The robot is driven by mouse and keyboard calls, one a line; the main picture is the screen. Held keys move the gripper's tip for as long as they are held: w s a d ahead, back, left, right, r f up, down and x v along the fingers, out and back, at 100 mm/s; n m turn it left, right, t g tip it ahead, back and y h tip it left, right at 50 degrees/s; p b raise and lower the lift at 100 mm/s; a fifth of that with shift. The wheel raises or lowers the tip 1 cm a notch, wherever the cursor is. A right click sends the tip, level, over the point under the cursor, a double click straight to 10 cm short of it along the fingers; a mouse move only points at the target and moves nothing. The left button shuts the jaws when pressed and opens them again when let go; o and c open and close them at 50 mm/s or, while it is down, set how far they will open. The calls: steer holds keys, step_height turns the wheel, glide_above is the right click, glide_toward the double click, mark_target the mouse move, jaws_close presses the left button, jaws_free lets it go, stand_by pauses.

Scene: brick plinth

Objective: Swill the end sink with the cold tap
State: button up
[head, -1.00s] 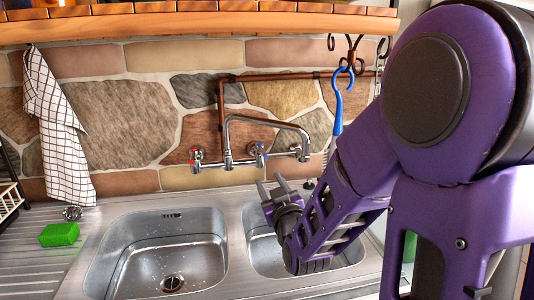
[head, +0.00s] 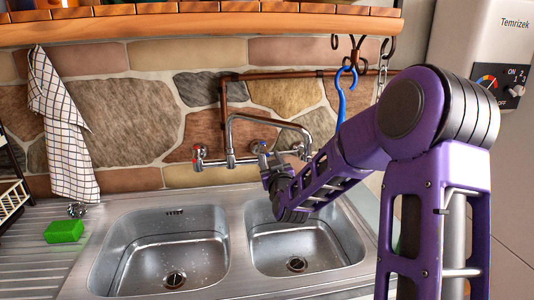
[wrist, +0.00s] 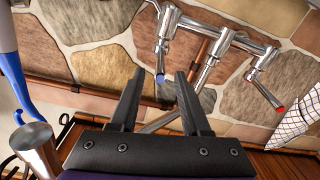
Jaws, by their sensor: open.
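The cold tap (head: 259,147) is a chrome lever with a blue mark, on the right of the wall mixer. In the wrist view its blue tip (wrist: 160,78) shows between my open, empty fingers, at about fingertip level; I cannot tell whether they touch it. My gripper (head: 268,164) is in front of the mixer's right half, partly hidden by its wrist. The right-hand end sink (head: 305,245) is a steel basin with a drain. No running water shows.
The red-marked hot tap (head: 197,157) is left on the mixer. A left sink (head: 160,250) has water drops. A green sponge (head: 64,231) lies on the drainer. A checked towel (head: 62,130) and a blue hook (head: 342,95) hang nearby. A wooden shelf (head: 200,24) overhangs.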

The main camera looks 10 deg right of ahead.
mark_target(267, 152)
steer(key=shift+w+a, duration=0.1)
steer(key=shift+w, duration=1.7)
jaws_close()
